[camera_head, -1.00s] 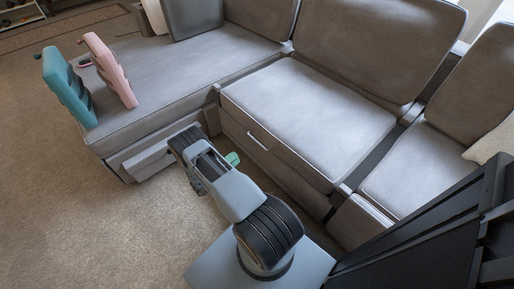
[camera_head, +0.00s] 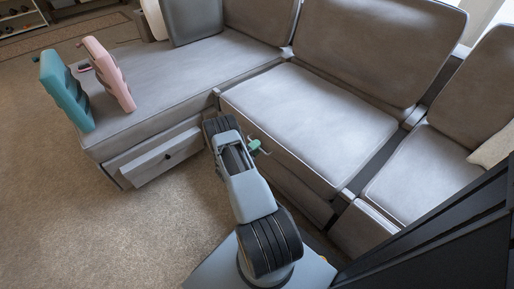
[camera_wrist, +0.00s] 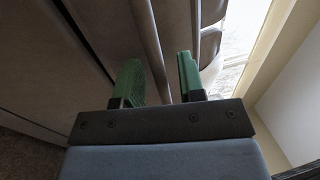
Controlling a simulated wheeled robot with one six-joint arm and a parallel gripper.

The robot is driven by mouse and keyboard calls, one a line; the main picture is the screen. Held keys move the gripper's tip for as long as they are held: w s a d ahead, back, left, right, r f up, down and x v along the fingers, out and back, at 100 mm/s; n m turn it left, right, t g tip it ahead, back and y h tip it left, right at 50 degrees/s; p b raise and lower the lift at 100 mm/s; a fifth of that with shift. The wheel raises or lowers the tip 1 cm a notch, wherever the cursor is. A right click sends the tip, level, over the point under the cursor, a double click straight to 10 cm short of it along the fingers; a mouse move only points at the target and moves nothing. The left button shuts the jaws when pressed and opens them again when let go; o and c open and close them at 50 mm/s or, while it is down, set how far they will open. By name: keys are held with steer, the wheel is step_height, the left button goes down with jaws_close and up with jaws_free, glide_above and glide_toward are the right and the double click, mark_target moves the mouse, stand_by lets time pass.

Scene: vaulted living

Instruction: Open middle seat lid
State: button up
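The middle seat lid (camera_head: 320,108) is a grey cushioned seat of the sofa, lying flat and closed. A thin pale handle (camera_head: 264,151) is on its front face, partly hidden by my gripper. My gripper (camera_head: 254,146) is at that front face, beside or at the handle. In the wrist view my gripper's green fingers (camera_wrist: 160,82) are apart, with a dark gap and an edge of the sofa behind them. I cannot tell whether the handle lies between the fingers.
A drawer (camera_head: 160,157) under the left chaise stands out a little. A teal object (camera_head: 66,90) and a pink object (camera_head: 108,75) stand on the chaise. The right seat (camera_head: 415,180) adjoins the middle one. Open carpet (camera_head: 110,235) lies to the left.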

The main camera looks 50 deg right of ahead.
steer(key=shift+d, duration=0.25)
steer(key=shift+c, duration=0.3)
jaws_close()
steer(key=shift+r, duration=0.1)
